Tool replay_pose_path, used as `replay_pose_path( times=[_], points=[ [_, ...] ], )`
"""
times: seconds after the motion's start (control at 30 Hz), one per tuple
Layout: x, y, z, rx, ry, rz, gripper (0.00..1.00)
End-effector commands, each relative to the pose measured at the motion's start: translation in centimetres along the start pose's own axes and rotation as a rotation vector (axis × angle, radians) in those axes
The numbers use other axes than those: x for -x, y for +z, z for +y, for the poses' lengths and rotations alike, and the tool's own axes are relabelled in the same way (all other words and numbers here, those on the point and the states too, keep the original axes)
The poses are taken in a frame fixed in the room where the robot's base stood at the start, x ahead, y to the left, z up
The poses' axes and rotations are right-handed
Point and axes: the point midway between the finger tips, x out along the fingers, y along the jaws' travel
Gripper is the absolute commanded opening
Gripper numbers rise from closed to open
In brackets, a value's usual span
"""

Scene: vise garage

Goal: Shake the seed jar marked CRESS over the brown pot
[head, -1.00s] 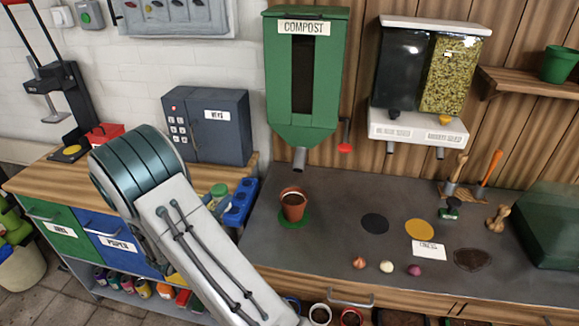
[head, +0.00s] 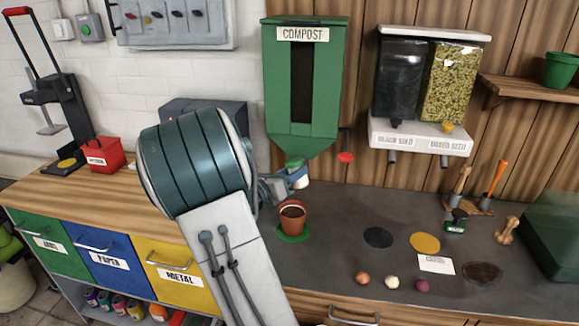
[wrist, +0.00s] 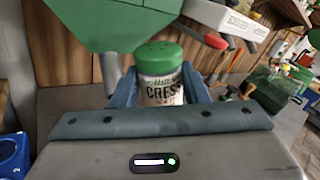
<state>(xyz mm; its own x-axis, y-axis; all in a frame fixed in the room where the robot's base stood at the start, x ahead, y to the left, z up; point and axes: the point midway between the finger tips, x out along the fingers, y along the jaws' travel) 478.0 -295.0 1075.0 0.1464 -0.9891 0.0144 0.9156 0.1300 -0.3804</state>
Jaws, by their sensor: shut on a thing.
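My gripper (wrist: 160,92) is shut on the seed jar (wrist: 162,80), a white jar with a green perforated lid and the label CRESS. In the wrist view the jar looks upright between the blue fingers. In the head view the jar (head: 297,176) and gripper (head: 278,187) show just right of my arm, below the compost dispenser and above and close to the brown pot. The brown pot (head: 292,217) stands on a green round mat (head: 293,237), with dark soil inside. It is not visible in the wrist view.
The green compost dispenser (head: 302,90) hangs on the wall just behind the jar. A two-bin seed dispenser (head: 420,134) is to its right.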

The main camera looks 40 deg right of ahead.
Motion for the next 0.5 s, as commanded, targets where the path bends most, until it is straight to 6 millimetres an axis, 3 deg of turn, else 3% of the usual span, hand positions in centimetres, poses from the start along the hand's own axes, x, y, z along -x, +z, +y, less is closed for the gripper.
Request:
replay_pose_path(
  times=[0.5],
  points=[
    [0.0,-2.6,-0.5,0.632,0.000,-0.025,0.17]
  ],
)
